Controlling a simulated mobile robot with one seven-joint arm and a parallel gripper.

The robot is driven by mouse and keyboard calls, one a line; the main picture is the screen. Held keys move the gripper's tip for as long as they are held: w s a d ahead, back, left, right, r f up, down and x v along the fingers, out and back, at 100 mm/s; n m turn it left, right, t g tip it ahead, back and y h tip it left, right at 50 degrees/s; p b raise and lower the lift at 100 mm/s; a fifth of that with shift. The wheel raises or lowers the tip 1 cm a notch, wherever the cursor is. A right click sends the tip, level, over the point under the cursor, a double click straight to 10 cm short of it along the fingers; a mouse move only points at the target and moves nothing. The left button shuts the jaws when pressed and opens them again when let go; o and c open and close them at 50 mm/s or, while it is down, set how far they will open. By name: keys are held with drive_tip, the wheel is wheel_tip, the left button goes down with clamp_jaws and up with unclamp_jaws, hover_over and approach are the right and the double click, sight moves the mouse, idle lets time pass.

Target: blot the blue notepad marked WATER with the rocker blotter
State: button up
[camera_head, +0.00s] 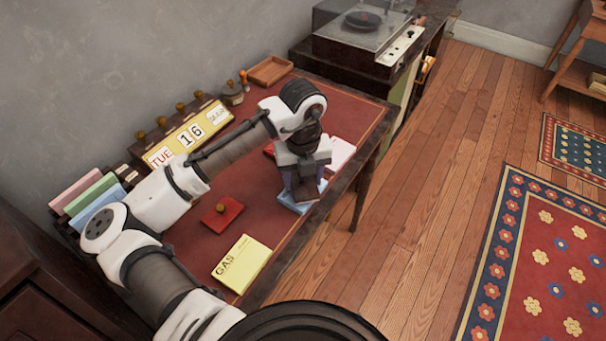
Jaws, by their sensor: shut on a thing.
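My gripper (304,188) points down over the right front part of the desk. It is shut on a dark brown block, which I take to be the rocker blotter (307,189); the fingers hide much of it. The blue notepad (297,208) lies under the gripper, near the desk's front edge. Only its edges and corners show, and no marking on it can be read. The held block is at or just above the pad; I cannot tell whether they touch.
A yellow GAS notepad (241,262) and a red knobbed piece (221,213) lie left of the gripper. A white-and-red pad (340,154) lies just behind it. A calendar block (188,137), coloured cards (92,192) and a wooden tray (270,70) line the back.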

drive_tip(key=shift+w+a+r+g+h+p, duration=0.1)
drive_tip(key=shift+w+g+h+p, duration=0.3)
drive_tip(key=shift+g+p, duration=1.05)
drive_tip(key=shift+s+t+y+b, duration=0.2)
drive_tip(key=shift+s+t+b, duration=0.05)
drive_tip(key=shift+t+b, duration=0.45)
drive_tip(key=shift+s+t+y+b, duration=0.2)
drive_tip(key=shift+t+b, duration=0.35)
drive_tip(key=shift+t, duration=0.2)
idle(0.3)
drive_tip(key=shift+r+p, duration=2.75)
drive_tip(key=shift+r, duration=0.7)
drive_tip(key=shift+f, duration=0.1)
